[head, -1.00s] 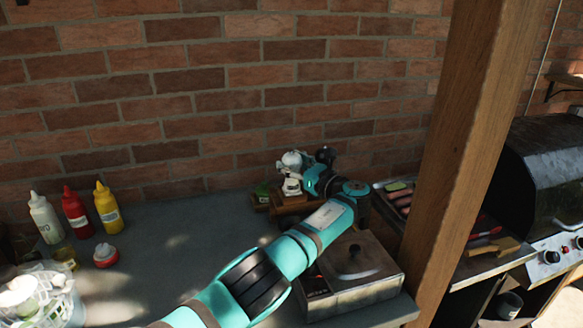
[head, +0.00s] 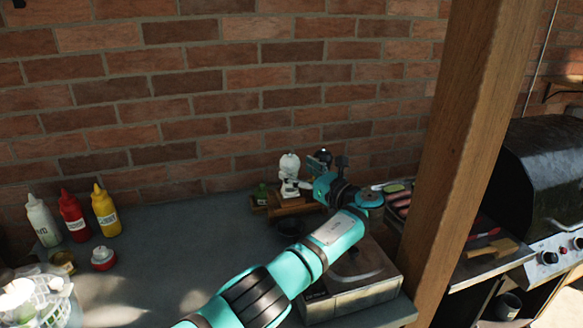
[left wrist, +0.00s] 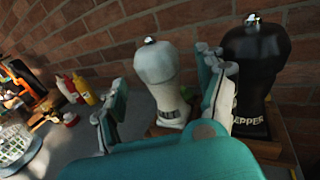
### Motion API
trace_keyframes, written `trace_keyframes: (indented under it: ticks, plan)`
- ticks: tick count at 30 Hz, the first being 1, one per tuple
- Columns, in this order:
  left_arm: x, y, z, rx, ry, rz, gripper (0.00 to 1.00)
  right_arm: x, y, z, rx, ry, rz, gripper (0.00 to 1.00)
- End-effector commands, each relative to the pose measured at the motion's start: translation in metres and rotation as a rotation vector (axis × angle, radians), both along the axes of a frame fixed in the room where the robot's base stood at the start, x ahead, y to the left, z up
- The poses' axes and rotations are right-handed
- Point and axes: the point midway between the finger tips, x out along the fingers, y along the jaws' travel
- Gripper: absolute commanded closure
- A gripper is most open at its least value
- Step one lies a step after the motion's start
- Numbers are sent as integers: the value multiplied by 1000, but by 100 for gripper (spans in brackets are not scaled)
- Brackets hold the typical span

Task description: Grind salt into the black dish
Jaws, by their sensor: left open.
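The white salt mill (head: 290,172) stands upright on a wooden stand (head: 298,205) by the brick wall. The left wrist view shows its grey-white body (left wrist: 160,80) between my spread fingers. My left gripper (head: 310,187) is open and empty, close to the mill's right side in the head view; I cannot tell whether a finger touches it. The black pepper mill (left wrist: 256,70) stands just right of the salt mill, partly behind my right-hand finger. A dark round dish (head: 288,229), probably the black dish, sits in front of the stand, partly hidden by my arm. My right gripper is not in view.
White, red and yellow bottles (head: 105,212) are at the far left. A metal box (head: 365,285) lies under my arm. A wooden post (head: 465,140) rises at the right. The counter's middle is clear.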

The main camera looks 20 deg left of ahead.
Motion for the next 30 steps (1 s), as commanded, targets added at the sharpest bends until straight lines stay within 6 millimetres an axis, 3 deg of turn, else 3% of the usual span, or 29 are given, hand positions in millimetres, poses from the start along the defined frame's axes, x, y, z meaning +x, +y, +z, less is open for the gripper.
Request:
trace_keyframes:
  ticks: [6, 12, 25, 30]
  plan:
    - [-26, -42, 0, -1, -1, -4, 27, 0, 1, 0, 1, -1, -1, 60]
    - [-40, -64, 0, 1, 1, -2, 27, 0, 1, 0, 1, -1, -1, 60]
    - [-44, -69, 1, 1, 0, -1, 27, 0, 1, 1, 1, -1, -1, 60]
    - [-43, -69, 27, 1, -1, -1, 27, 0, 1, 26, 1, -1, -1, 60]
